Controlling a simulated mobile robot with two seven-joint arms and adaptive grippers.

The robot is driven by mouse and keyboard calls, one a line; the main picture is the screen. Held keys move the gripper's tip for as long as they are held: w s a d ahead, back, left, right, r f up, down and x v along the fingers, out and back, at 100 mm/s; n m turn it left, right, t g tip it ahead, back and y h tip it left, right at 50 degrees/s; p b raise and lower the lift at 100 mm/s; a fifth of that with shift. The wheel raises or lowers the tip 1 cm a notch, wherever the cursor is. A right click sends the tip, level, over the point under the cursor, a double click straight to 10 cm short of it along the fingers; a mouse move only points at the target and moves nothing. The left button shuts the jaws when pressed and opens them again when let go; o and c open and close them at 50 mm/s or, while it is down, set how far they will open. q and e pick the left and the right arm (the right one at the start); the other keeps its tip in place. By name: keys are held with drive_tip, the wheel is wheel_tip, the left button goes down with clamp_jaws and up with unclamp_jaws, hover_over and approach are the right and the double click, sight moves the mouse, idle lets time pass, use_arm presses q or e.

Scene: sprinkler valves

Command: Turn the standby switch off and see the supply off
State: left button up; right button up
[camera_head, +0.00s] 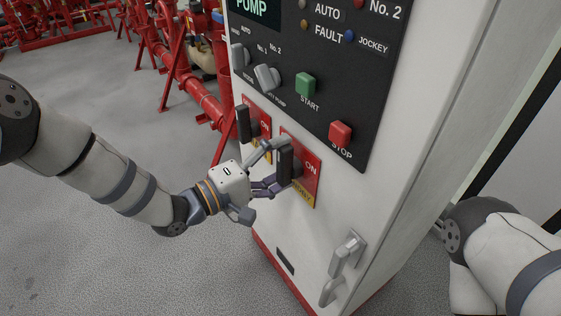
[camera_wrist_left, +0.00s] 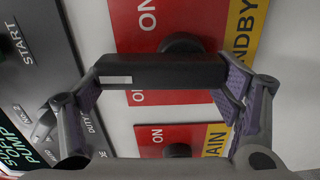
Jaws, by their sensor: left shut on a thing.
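The standby switch has a red plate (camera_head: 309,180) marked ON with a yellow strip ending in "NDBY", on the front of a pale cabinet. Its black handle (camera_head: 286,163) stands upright; in the left wrist view the handle (camera_wrist_left: 160,71) runs across the picture. My left gripper (camera_head: 274,164) is shut on this handle, one finger near each end in the left wrist view (camera_wrist_left: 160,86). My right gripper is hidden; only its arm shows at lower right. No lamp or sign for the supply can be told clearly lit or unlit.
The main switch (camera_head: 243,124), with its own upright black handle, sits just left. Above are a green START button (camera_head: 305,85), a red STOP button (camera_head: 341,132) and grey selector knobs (camera_head: 267,77). A door handle (camera_head: 347,253) juts out below. Red pipes (camera_head: 196,92) stand behind; floor at left is clear.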

use_arm(q)
drive_tip(key=shift+n, duration=0.4)
drive_tip(key=o, duration=1.6)
drive_tip(key=v, duration=1.2)
